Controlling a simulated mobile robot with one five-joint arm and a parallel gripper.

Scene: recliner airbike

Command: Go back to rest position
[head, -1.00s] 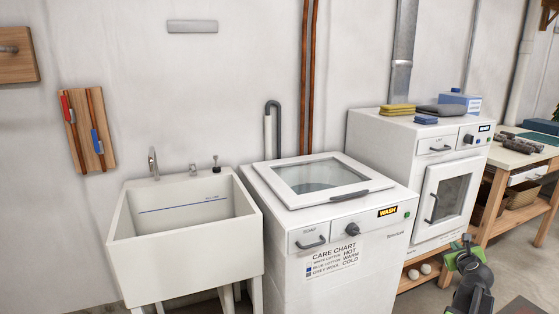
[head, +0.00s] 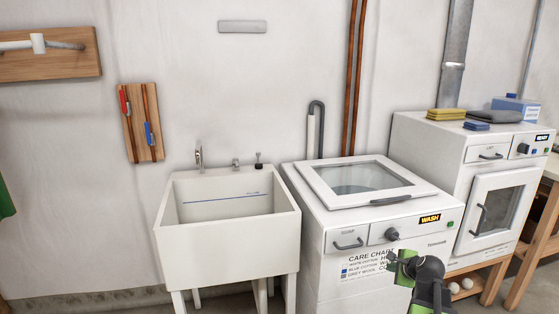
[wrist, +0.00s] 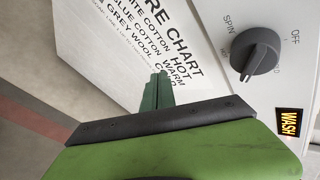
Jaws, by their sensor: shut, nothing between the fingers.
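My gripper (wrist: 157,90) is shut and empty in the wrist view, its green fingers together in front of the washer's care chart. In the head view my gripper (head: 398,262) shows at the lower right, in front of the washer. The white washer (head: 322,235) has its glass lid (head: 365,180) down, a soap drawer (head: 347,240) shut, and a lit WASH display (head: 430,218). The washer's dark knob (wrist: 255,52) is to the right of my gripper in the wrist view. I cannot tell whether the fingertips touch the washer front.
A white sink (head: 228,240) stands left of the washer. Floor shows left of the sink.

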